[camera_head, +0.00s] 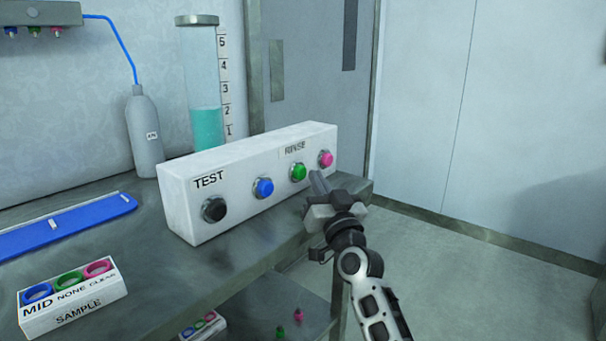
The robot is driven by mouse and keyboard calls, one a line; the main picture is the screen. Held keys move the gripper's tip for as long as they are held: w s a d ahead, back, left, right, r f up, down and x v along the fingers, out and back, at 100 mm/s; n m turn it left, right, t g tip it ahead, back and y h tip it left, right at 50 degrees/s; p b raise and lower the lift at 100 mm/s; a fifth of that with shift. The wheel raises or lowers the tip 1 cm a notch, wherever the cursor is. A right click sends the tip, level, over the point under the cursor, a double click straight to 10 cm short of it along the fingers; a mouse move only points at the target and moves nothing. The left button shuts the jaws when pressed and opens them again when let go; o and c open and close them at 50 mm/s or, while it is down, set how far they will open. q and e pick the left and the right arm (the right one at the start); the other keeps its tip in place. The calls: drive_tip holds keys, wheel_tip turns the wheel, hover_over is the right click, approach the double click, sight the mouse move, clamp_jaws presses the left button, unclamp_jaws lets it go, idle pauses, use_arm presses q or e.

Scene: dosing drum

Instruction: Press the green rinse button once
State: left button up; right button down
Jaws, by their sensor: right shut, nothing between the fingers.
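The green button (298,172) sits on the front of a white box (180,208), below the label RINSE (295,147). To its left on the same face are a blue button (263,187) and a black button (214,209) under the label TEST; to its right is a pink button (325,159). My right gripper (316,178) is shut and empty. My left gripper is out of view.
A SAMPLE holder (75,302) with coloured rings stands at the front left, near a blue tray (75,224). A grey bottle (145,140) and a clear cylinder (202,75) with teal liquid stand behind. The counter (190,268) before the box is clear.

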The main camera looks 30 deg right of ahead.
drive_tip(key=shift+w+a, duration=0.1)
drive_tip(key=shift+w, duration=0.05)
idle(0.8)
drive_tip(key=shift+w+a, duration=0.1)
drive_tip(key=shift+w, duration=0.15)
